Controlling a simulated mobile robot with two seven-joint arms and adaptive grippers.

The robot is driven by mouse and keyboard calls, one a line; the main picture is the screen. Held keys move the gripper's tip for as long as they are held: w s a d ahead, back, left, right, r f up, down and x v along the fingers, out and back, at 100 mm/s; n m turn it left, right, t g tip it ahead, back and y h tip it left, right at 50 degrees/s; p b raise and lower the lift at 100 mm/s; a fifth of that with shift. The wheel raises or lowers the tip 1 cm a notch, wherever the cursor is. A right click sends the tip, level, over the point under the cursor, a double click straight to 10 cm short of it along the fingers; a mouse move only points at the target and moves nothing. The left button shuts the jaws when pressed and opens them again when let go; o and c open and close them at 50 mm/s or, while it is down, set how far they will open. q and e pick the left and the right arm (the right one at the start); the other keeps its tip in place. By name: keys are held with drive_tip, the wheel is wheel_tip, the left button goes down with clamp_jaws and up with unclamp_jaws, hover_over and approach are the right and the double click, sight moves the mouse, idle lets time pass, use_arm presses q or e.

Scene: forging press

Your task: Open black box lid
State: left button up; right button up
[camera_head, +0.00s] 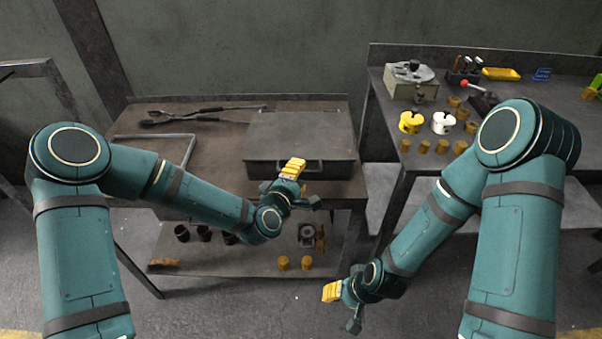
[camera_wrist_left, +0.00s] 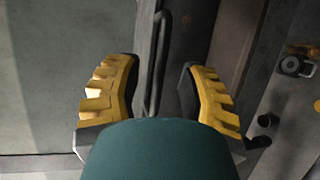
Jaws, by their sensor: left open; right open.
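The dark box (camera_head: 300,138) sits on the brown table, its flat lid down. Its front handle (camera_head: 312,168) is partly behind my left gripper (camera_head: 305,186), which is open at the box's front edge. In the left wrist view the open fingers (camera_wrist_left: 160,95) lie either side of the dark handle bar (camera_wrist_left: 158,62); I cannot tell whether either finger touches it. The lid (camera_wrist_left: 60,70) fills the left of that view. My right gripper (camera_head: 342,309) is open and empty, low in front of the tables.
Long tongs (camera_head: 195,115) lie at the back left of the brown table (camera_head: 215,155). Its lower shelf holds dark cups and small brass cylinders (camera_head: 284,263). The right table (camera_head: 550,115) carries a grey device (camera_head: 410,80), a yellow tray (camera_head: 500,74) and several cylinders.

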use_arm(q)
drive_tip(key=shift+x, duration=1.05)
clamp_jaws()
